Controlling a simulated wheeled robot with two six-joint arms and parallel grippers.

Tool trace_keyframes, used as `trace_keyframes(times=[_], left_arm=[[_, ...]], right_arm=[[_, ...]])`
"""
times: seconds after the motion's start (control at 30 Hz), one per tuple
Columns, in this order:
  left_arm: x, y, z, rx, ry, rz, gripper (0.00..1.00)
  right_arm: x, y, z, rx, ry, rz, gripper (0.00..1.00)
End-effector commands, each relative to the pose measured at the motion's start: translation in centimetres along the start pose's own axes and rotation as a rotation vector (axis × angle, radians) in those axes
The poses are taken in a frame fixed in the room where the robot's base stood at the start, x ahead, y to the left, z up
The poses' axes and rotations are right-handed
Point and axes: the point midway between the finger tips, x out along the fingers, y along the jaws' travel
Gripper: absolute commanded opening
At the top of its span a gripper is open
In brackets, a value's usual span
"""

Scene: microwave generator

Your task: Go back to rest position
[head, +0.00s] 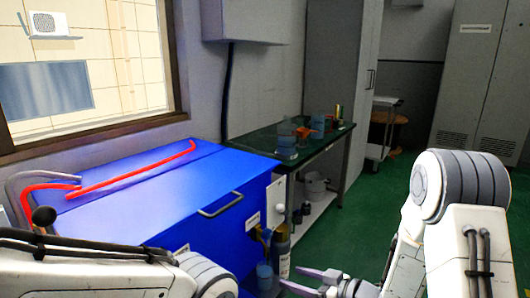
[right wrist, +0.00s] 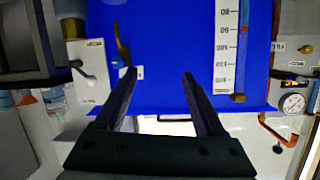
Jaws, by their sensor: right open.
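My right gripper (head: 289,277) is at the bottom middle of the head view, its two grey fingers apart and pointing left. In the right wrist view the dark fingers (right wrist: 158,73) are spread with nothing between them, in front of the blue surface of the machine. In the head view the blue machine (head: 145,200) stands under the window, left of the right gripper. My left arm crosses the lower left in front of it; its gripper is not visible.
A red bar (head: 130,170) and a handle (head: 221,204) are on the blue machine. A dark green table (head: 245,142) with containers stands behind, and a white cart (head: 380,129) farther back. A pressure gauge (right wrist: 293,103) and white scale (right wrist: 226,50) show in the wrist view. Green floor is open at centre right.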

Motion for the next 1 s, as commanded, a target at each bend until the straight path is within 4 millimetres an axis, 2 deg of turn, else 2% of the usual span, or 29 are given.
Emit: trace_keyframes(times=[0.03,0.17,0.27,0.37,0.47,0.57,0.7,0.8,0.9,1.0], left_arm=[[-1.7,0.1,-0.1,0.000,0.000,0.000,0.71],[-4.2,0.3,-0.2,0.000,0.000,0.000,0.71],[-7.1,0.5,-0.4,0.000,0.000,0.000,0.71],[-10.6,0.8,-0.6,0.000,0.000,0.000,0.71],[-14.0,1.0,-0.8,0.000,0.001,0.000,0.71],[-17.3,1.2,-0.9,0.000,0.000,0.000,0.71],[-21.8,1.6,-1.2,0.000,0.000,0.000,0.71],[-24.4,1.8,-1.3,0.000,0.000,0.000,0.71],[-26.0,1.9,-1.4,0.000,0.000,0.000,0.71],[-26.8,1.9,-1.4,0.000,0.000,0.000,0.71]], right_arm=[[-0.1,-0.3,-1.7,-0.027,-0.039,0.019,0.71],[-0.1,-0.5,-4.1,-0.086,-0.157,0.094,0.71],[-0.8,-1.0,-7.0,-0.131,-0.270,0.169,0.71],[-2.4,-2.3,-10.7,-0.162,-0.403,0.257,0.71],[-4.9,-4.5,-14.1,-0.157,-0.537,0.333,0.71],[-8.0,-7.8,-17.1,-0.122,-0.668,0.377,0.71],[-13.3,-14.2,-20.6,-0.039,-0.850,0.374,0.71],[-17.2,-19.1,-22.2,0.023,-0.973,0.325,0.71],[-20.4,-23.0,-23.1,0.068,-1.072,0.265,0.71],[-22.5,-25.5,-23.4,0.096,-1.136,0.218,0.71]])
